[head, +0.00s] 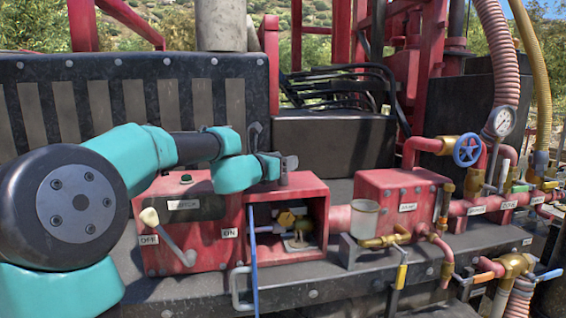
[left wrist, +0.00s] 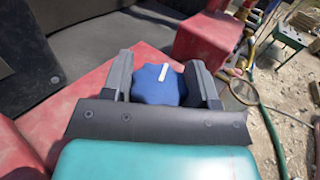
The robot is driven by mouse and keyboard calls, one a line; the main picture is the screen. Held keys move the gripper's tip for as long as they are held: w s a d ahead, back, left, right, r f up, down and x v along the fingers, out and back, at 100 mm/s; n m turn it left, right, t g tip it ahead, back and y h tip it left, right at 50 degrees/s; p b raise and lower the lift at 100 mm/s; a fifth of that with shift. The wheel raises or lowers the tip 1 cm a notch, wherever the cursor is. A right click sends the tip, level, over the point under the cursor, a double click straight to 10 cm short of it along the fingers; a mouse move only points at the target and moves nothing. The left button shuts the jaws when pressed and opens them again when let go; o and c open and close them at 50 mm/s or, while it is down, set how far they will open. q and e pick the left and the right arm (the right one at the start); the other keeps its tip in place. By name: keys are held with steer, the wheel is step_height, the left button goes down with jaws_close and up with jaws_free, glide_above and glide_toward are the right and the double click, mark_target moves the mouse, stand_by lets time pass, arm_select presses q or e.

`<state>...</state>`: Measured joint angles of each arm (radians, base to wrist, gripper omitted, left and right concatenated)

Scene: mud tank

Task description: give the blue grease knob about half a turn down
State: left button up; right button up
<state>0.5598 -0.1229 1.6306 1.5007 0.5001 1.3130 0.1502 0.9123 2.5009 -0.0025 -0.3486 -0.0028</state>
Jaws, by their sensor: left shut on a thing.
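The blue grease knob (left wrist: 158,88) shows in the left wrist view, with a short white mark on its top that leans slightly right. It sits over a red surface. My left gripper (left wrist: 160,66) has one finger on each side of the knob and is shut on it. In the head view my left gripper (head: 288,164) is above the top of the red box with an open front (head: 320,215). The knob cannot be made out there. My right gripper is in neither view.
A red box with a white-knobbed lever (head: 168,238) between OFF and ON labels stands left of the open box. Inside the open box are yellow and brass fittings (head: 290,220). To the right are another red box (head: 385,190), a blue handwheel (head: 467,150) and a gauge (head: 502,121).

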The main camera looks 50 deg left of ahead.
arm_select(q)
steer(key=shift+m+g+h, duration=0.2)
steer(key=shift+m+h, duration=0.85)
steer(key=shift+h, duration=0.55)
steer(key=shift+m+g+h, duration=0.2)
steer(key=shift+m+h, duration=0.85)
steer(key=shift+h, duration=0.85)
steer(key=o, duration=0.9)
steer(key=shift+r, duration=1.5)
steer(key=shift+s+d+r, duration=0.1)
steer(key=shift+d+r, duration=0.05)
steer(key=shift+r, duration=0.2)
steer(key=s+d, duration=0.3)
steer(key=d, duration=0.1)
steer(key=s+d, duration=0.4)
steer(key=s+d+r, duration=0.1)
steer(key=s+d, duration=0.2)
steer(key=shift+s+d+r, duration=0.1)
steer(key=shift+s+d, duration=0.1)
steer(key=shift+d, duration=0.2)
